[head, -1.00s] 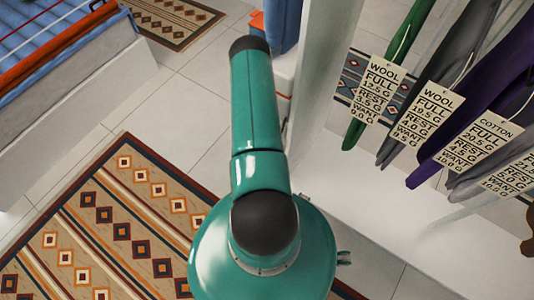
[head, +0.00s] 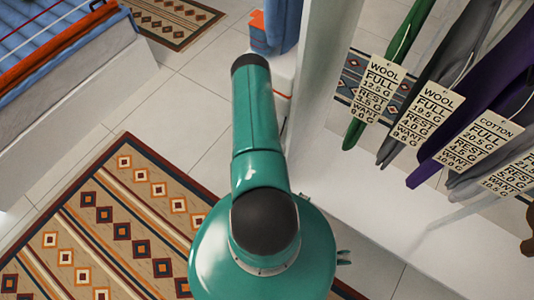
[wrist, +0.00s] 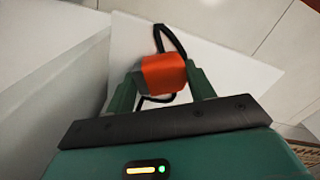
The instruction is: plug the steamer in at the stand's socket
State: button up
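An orange block with a black cord (wrist: 163,75), which looks like the steamer's plug, sits between the two green fingers of my gripper (wrist: 164,82) in the wrist view. Both fingers appear to touch its sides, so my gripper looks shut on it. The cord loops above and below the block, over a pale flat surface (wrist: 215,65). In the head view a blue and orange body (head: 280,25), possibly the steamer, stands on a white base (head: 284,72) beyond my arm. My gripper is hidden there behind my green arm. I cannot make out the socket.
A white wardrobe post (head: 325,70) stands close right of my arm. Clothes with paper tags (head: 381,90) hang to its right. A patterned rug (head: 110,225) lies on the tiled floor at left. A blue rack with an orange rail (head: 55,45) is at upper left.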

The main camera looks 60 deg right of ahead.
jog(key=shift+r, duration=0.1)
jog(key=shift+c, duration=0.4)
notch_tip(320, 180, up, 9)
jog(key=shift+r, duration=0.1)
jog(key=a, duration=0.5)
jog(key=shift+w+r, duration=0.3)
jog(key=shift+w, duration=0.1)
dwell(0.5)
